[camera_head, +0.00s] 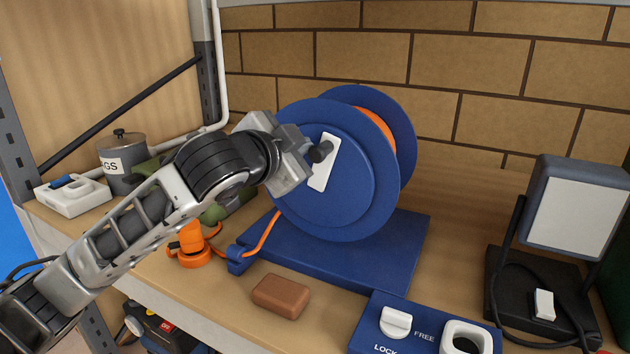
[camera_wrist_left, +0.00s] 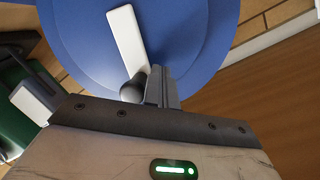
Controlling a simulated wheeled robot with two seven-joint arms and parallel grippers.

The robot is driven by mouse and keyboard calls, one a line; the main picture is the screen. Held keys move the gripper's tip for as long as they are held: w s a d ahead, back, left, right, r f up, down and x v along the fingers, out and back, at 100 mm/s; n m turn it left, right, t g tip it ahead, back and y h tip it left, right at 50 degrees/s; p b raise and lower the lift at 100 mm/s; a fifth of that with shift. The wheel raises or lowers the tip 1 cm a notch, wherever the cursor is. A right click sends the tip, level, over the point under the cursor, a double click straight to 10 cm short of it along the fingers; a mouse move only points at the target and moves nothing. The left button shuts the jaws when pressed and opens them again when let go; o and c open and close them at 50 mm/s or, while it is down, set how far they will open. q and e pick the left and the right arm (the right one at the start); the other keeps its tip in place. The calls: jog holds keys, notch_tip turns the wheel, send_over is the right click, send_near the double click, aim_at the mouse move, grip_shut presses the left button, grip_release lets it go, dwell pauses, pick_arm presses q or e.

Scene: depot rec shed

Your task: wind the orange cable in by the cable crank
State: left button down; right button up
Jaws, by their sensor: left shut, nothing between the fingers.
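A blue cable reel (camera_head: 325,205) stands on its blue base (camera_head: 395,250), with orange cable (camera_head: 376,128) between its discs. The cable crank, a white bar (camera_head: 326,172) on the near disc, has a dark knob (camera_head: 321,152). My left gripper (camera_head: 303,152) is shut and empty right at the knob. In the left wrist view the shut fingers (camera_wrist_left: 163,88) are close beside the knob (camera_wrist_left: 133,88); I cannot tell whether they touch. The cable runs through a blue guide (camera_head: 240,262) to an orange plug (camera_head: 192,246). My right gripper is not in view.
A brown block (camera_head: 281,296) lies before the reel. A blue panel with a white LOCK/FREE knob (camera_head: 396,322) is front right. A lamp (camera_head: 575,210) stands right, a grey pot (camera_head: 122,160) and a white box (camera_head: 72,197) left. A brick wall is behind.

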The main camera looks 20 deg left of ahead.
aim_at(315, 151)
pick_arm(q)
jog(key=shift+d+r, duration=0.1)
jog(key=shift+d, duration=0.35)
jog(key=shift+s+d, duration=0.1)
jog(key=shift+d, duration=1.05)
jog(key=shift+a, duration=0.1)
